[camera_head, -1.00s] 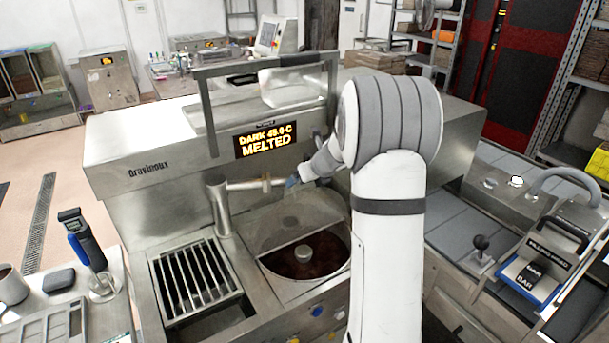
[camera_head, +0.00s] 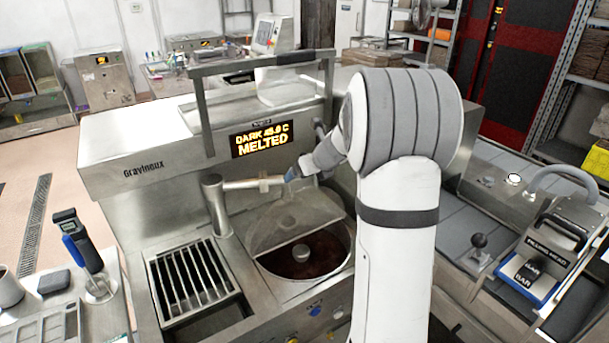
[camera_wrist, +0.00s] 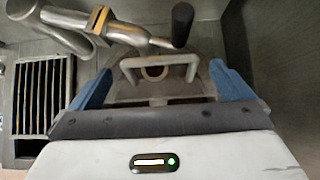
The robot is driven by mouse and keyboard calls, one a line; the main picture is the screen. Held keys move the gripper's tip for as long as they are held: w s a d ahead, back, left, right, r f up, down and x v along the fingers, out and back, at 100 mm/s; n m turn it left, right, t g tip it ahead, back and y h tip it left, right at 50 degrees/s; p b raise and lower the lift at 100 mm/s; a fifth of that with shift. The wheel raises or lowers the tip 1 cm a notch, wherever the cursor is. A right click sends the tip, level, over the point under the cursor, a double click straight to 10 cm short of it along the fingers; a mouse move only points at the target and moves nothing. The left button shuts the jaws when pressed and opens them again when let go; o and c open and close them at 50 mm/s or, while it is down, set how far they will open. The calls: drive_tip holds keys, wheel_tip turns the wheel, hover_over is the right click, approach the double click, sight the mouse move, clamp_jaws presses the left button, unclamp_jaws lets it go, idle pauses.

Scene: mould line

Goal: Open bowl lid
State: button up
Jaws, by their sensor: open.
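The bowl (camera_head: 335,266) is a round steel basin set in the machine's counter, with dark melted chocolate inside. Its lid (camera_head: 285,222) is a thin grey plate that looks tilted up over the back part of the bowl; the front part is uncovered. The lid handle (camera_wrist: 133,68) is a pale bar in the wrist view. My gripper (camera_wrist: 160,72) is open, its blue fingers on either side of the handle, with gaps visible.
A spout pipe (camera_head: 218,208) stands left of the bowl and reaches across near my gripper. A slatted grate (camera_head: 190,278) lies left of the bowl. The machine display (camera_head: 262,139) reads melted. An overhead frame (camera_head: 250,64) rises behind.

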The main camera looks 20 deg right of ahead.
drive_tip(key=v, duration=0.4)
drive_tip(key=shift+r, duration=0.1)
idle(0.3)
drive_tip(key=s+a+f+n+g+b, duration=0.1)
drive_tip(key=s+a+n+g+b, duration=0.3)
drive_tip(key=s+a+n, duration=1.15)
drive_tip(key=s+f+n+b, duration=0.2)
drive_tip(key=s+f+n, duration=0.1)
drive_tip(key=s+n, duration=0.5)
drive_tip(key=s+f+n+g+h+b, duration=0.1)
drive_tip(key=s+f+n+b, duration=0.1)
drive_tip(key=s+n, duration=0.7)
drive_tip(key=shift+f+n+h, duration=0.3)
drive_tip(key=shift+f+n, duration=0.35)
drive_tip(key=shift+n, duration=0.2)
drive_tip(key=shift+a, duration=0.1)
